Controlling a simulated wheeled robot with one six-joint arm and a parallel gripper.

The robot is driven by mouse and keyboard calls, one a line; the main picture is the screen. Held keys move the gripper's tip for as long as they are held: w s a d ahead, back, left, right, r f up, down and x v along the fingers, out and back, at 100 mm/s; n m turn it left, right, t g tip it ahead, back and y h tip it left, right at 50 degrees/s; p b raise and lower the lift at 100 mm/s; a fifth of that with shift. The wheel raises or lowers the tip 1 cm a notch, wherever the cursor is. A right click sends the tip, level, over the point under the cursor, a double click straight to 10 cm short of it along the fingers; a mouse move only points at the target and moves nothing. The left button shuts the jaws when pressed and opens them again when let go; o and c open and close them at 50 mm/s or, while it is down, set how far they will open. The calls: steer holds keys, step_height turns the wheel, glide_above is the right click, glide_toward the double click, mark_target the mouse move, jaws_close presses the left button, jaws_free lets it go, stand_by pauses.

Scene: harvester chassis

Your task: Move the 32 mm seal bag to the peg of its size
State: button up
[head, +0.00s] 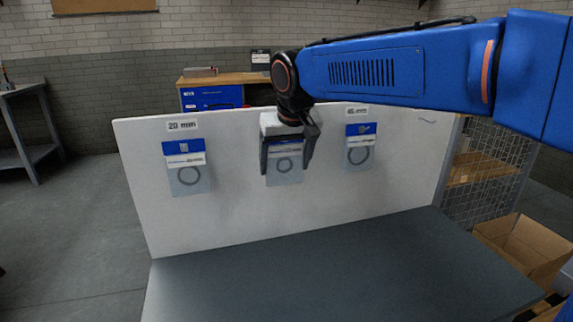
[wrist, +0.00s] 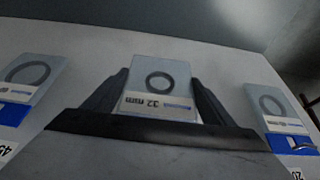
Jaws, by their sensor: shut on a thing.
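My gripper (head: 286,168) is shut on the 32 mm seal bag (head: 285,178) in front of the middle of the white board. The bag is clear with a dark ring and a printed header; in the wrist view it reads 32 mm (wrist: 160,82) between my two fingers (wrist: 159,76). The bag hangs upright in the head view. The middle peg and any label there are hidden behind my gripper, so I cannot tell whether the bag is on a peg.
A bag (head: 187,175) hangs under the 20 mm label (head: 182,125) on the left. Another bag (head: 358,155) hangs under a label (head: 357,111) that looks like 45 mm on the right. A bare hook (head: 427,121) is at the board's far right. The dark tabletop (head: 330,270) is clear.

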steer(key=shift+w+a+f, duration=0.2)
steer(key=shift+w, duration=0.5)
steer(key=shift+w+a+f, duration=0.15)
steer(key=shift+w, duration=0.55)
steer(key=shift+w+a+f, duration=0.2)
steer(key=shift+w, duration=0.5)
steer(key=o, duration=1.1)
